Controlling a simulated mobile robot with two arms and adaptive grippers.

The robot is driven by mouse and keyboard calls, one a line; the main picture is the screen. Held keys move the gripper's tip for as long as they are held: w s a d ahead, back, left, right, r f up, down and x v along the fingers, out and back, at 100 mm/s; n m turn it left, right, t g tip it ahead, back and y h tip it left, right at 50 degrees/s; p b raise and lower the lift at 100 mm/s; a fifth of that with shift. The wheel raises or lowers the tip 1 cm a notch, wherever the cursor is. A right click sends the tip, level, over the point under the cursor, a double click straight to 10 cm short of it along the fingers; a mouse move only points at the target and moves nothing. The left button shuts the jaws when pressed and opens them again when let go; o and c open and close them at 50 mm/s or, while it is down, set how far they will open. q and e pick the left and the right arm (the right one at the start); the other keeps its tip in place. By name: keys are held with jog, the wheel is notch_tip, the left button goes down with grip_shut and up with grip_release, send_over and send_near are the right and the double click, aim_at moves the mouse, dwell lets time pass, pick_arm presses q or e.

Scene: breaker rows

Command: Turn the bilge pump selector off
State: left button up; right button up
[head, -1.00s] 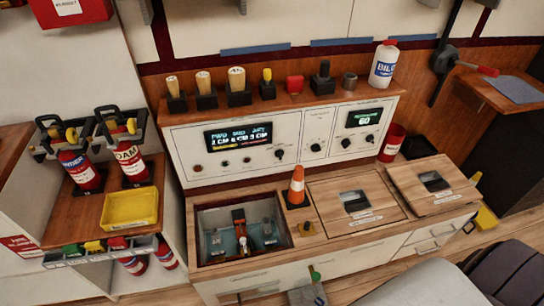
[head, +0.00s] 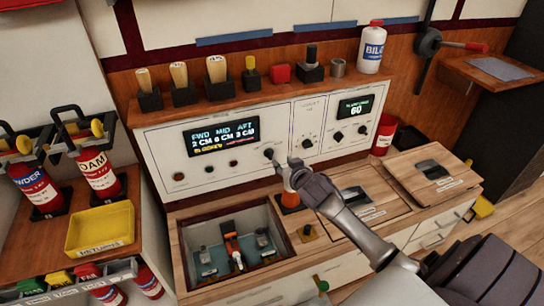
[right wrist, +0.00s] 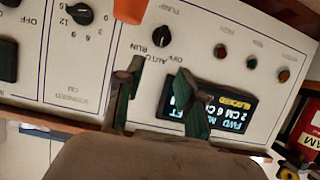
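The bilge pump selector (head: 268,153) is a small black knob on the white panel (head: 215,172), right of the lit display (head: 221,136). In the right wrist view the knob (right wrist: 161,36) shows with PUMP, OFF, AUTO and RUN lettering around it. I cannot tell surely where its pointer stands. My right gripper (head: 287,163) is in front of the panel, just right of and below the knob. In the right wrist view its fingers (right wrist: 158,78) are apart with nothing between them, short of the knob. My left gripper is not in view.
An orange cone (head: 290,199) stands on the counter, partly hidden behind my right gripper. Other knobs (head: 308,143) sit to the right on the panel. An open bilge hatch (head: 180,232) lies below left. Handles and a white bottle (head: 370,50) line the shelf above.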

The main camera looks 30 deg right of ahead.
aim_at(271, 153)
jog(key=b+x, duration=0.2)
jog(key=x, duration=0.9)
jog(key=shift+s+b, duration=0.1)
jog(key=shift+b, duration=0.2)
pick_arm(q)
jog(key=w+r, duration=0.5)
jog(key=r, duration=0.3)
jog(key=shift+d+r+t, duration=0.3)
pick_arm(e)
jog(key=shift+w+d+f, duration=0.1)
jog(key=shift+w+f, duration=0.1)
jog(key=shift+w, duration=0.2)
grip_shut()
